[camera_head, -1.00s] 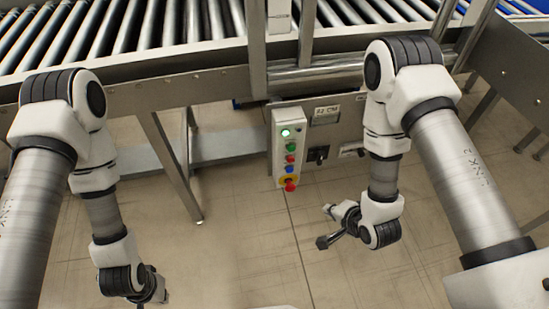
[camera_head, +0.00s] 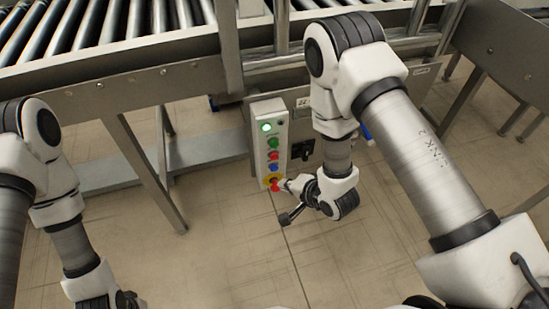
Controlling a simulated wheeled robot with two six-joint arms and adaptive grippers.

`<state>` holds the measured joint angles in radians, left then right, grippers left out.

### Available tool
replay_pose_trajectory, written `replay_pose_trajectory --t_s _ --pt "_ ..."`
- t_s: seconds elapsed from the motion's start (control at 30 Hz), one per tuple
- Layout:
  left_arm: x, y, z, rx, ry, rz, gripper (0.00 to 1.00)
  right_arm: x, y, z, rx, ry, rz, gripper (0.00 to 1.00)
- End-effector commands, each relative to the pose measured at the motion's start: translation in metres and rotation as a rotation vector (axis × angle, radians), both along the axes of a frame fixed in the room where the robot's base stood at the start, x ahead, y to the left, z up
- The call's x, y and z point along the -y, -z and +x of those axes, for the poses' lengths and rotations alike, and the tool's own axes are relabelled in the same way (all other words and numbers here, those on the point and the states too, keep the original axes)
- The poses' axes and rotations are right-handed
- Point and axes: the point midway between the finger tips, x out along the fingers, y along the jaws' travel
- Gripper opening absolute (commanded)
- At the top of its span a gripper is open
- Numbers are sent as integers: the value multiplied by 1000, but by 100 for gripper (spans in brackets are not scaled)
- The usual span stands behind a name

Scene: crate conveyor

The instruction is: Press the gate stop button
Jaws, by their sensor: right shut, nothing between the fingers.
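The button box (camera_head: 258,112) is a narrow pale panel on the conveyor frame's front. From top to bottom it bears a lit green lamp (camera_head: 266,127), a green button (camera_head: 274,143), a red button (camera_head: 273,156), a blue button (camera_head: 272,167) and a red mushroom button (camera_head: 275,187) on yellow. I cannot read which is the gate stop. My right gripper (camera_head: 287,188) is shut and empty, its tip close beside the red mushroom button; contact cannot be told. My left gripper (camera_head: 122,301) shows only partly at the bottom left, its fingers unclear.
The roller conveyor (camera_head: 110,52) with its metal frame runs across the back. A metal support leg (camera_head: 147,178) stands left of the box. A switch panel (camera_head: 303,150) beside the box is partly hidden by my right arm. The tiled floor (camera_head: 220,250) in front is clear.

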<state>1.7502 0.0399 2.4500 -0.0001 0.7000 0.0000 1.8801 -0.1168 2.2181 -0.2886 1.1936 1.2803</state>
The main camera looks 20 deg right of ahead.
Motion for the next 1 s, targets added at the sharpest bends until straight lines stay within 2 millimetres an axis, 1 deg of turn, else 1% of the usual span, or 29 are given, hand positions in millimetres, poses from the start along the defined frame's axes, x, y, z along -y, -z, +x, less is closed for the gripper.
replay_pose_trajectory --t_s 0.03,0.23,0.4,0.57,1.0 --pt "0 3 0 0 0 0 0 0 0 9 5 1 0 0" --pt "0 10 0 0 0 0 0 -1 1 38 5 0 0 0" --pt "0 6 0 0 0 0 0 -2 -1 57 3 1 0 0" --pt "0 6 0 0 0 0 0 -2 0 64 0 1 0 0" --pt "0 6 0 0 0 0 0 -2 0 63 -1 2 0 0"
